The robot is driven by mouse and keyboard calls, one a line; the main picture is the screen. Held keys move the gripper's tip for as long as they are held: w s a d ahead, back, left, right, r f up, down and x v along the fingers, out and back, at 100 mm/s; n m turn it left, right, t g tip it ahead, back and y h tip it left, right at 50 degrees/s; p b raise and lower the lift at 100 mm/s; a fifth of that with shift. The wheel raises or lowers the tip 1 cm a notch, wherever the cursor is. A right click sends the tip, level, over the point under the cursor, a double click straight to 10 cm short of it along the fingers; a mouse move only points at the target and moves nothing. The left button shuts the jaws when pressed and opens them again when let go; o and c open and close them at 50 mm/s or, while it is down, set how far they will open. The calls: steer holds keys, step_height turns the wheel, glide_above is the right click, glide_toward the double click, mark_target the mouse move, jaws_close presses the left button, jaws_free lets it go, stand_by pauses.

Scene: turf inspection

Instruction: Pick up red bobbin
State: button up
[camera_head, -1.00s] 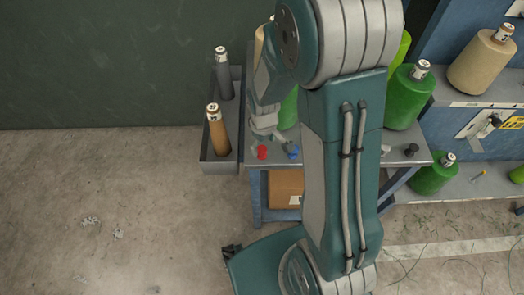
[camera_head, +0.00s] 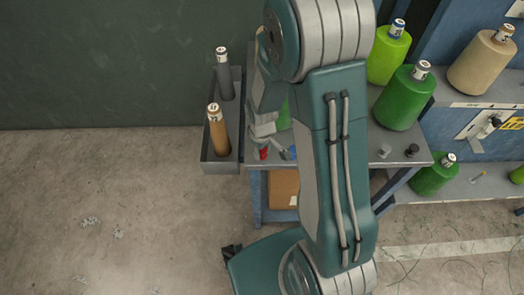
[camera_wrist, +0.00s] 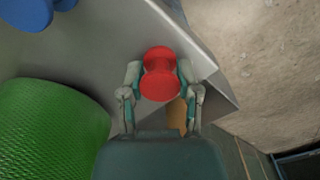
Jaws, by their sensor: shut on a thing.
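The red bobbin (camera_wrist: 160,74) is between the two fingers of my gripper (camera_wrist: 160,82) in the wrist view, and both fingers press on its sides. The fingers are shut on it. In the head view the red bobbin (camera_head: 264,153) shows only in part, just below my gripper (camera_head: 262,135), at the left front of the grey table top. Whether the bobbin still touches the table cannot be told.
A blue bobbin (camera_wrist: 28,14) and a big green spool (camera_wrist: 50,128) are close by on the table (camera_wrist: 105,60). A grey tray (camera_head: 222,168) with dark and orange-brown spools is left of the table. Green spools (camera_head: 405,97) stand at the right. A cardboard box (camera_head: 284,188) is below.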

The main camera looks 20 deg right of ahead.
steer(key=shift+r, duration=0.55)
step_height(320, 180, up, 2)
steer(key=shift+r, duration=0.15)
steer(key=s+d+r, duration=0.8)
steer(key=d+r, duration=0.1)
steer(key=d, duration=0.2)
steer(key=shift+s+r, duration=0.2)
